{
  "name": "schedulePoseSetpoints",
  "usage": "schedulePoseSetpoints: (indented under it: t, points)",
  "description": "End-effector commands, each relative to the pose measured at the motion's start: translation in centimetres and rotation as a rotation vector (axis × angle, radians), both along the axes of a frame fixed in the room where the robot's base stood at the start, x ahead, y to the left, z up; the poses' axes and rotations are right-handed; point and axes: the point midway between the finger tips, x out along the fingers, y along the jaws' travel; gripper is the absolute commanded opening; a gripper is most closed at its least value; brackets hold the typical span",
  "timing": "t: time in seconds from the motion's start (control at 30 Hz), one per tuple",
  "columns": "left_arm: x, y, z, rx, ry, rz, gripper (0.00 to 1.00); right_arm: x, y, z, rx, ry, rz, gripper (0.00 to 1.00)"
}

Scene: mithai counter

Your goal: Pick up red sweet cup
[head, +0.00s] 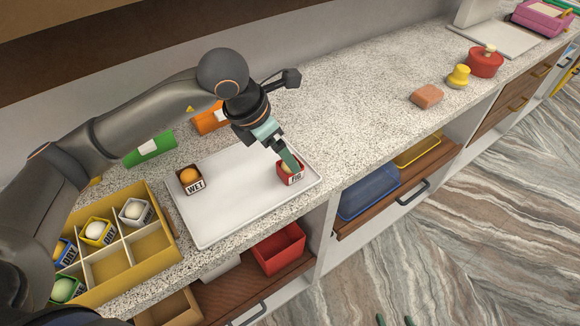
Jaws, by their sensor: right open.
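The red sweet cup (291,179) stands on the right end of a white tray (231,206), with a pale sweet in it and a white label on its front. My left gripper (291,165) reaches down over the cup, its teal fingers at the cup's top. They are seen side-on, so I cannot tell whether they are open or shut on the cup. They partly hide the sweet. My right gripper (394,320) shows only as two teal fingertips at the bottom edge, apart and empty, over the floor.
A dark cup labelled WET (190,180) stands at the tray's left. A yellow divided box (140,274) holds several cups. Green (150,149) and orange (209,119) rolls lie behind the tray. The counter to the right is clear up to a brick-coloured block (426,96).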

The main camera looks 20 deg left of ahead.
Motion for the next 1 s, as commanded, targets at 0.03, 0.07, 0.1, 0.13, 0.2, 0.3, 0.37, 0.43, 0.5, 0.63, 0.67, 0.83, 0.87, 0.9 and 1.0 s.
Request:
schedulePoseSetpoints:
  t: [0.03,0.07,0.1,0.13,0.2,0.3,0.37,0.43,0.5,0.63,0.67,0.83,0.87,0.9,1.0]
  points:
    - [0.1,-0.1,-0.4,0.000,0.003,0.000,0.93,0.0,0.0,0.2,0.000,0.000,0.000,0.69]
    - [0.1,-0.2,-0.7,0.000,0.003,0.000,0.93,0.0,0.0,0.3,0.000,0.000,0.000,0.69]
    - [0.2,-0.4,-1.3,-0.001,0.006,-0.001,0.93,0.0,0.0,0.5,0.000,0.000,0.000,0.69]
    - [0.3,-0.5,-1.7,0.000,0.006,-0.002,0.93,0.0,0.0,0.7,0.000,0.000,0.000,0.69]
    - [0.5,-0.7,-2.8,0.001,0.006,0.000,0.93,0.0,0.0,1.0,0.000,0.000,0.000,0.69]
    - [1.0,-1.1,-4.1,-0.001,0.004,0.000,0.93,0.0,0.0,1.0,0.000,-0.001,0.000,0.69]
    - [1.1,-1.2,-4.5,-0.001,0.002,-0.001,0.93,0.0,0.0,1.1,0.000,-0.001,0.000,0.69]
    - [1.2,-1.2,-4.8,0.000,0.001,0.000,0.93,0.0,0.0,1.1,0.000,-0.001,0.000,0.69]
    - [1.3,-1.2,-4.9,0.000,0.000,-0.001,0.93,0.0,0.0,1.0,0.000,-0.001,0.000,0.69]
    - [1.3,-1.2,-4.8,0.000,0.000,-0.001,0.93,0.0,0.0,1.0,0.000,-0.001,0.000,0.69]
    - [1.2,-1.2,-4.8,0.000,0.000,-0.001,0.89,0.0,0.0,1.0,0.000,0.000,0.000,0.69]
    - [1.2,-1.2,-4.8,0.000,0.000,-0.001,0.70,0.0,0.0,1.0,0.000,0.000,0.000,0.69]
    - [1.2,-1.2,-4.8,0.000,0.000,-0.001,0.67,0.0,0.0,1.0,0.000,0.000,0.000,0.69]
    - [1.2,-1.2,-4.8,0.000,0.000,-0.001,0.62,0.0,0.0,1.0,0.000,0.000,0.000,0.69]
    - [1.2,-1.2,-4.8,0.000,0.000,-0.001,0.51,0.0,0.0,1.0,0.000,0.000,0.000,0.69]
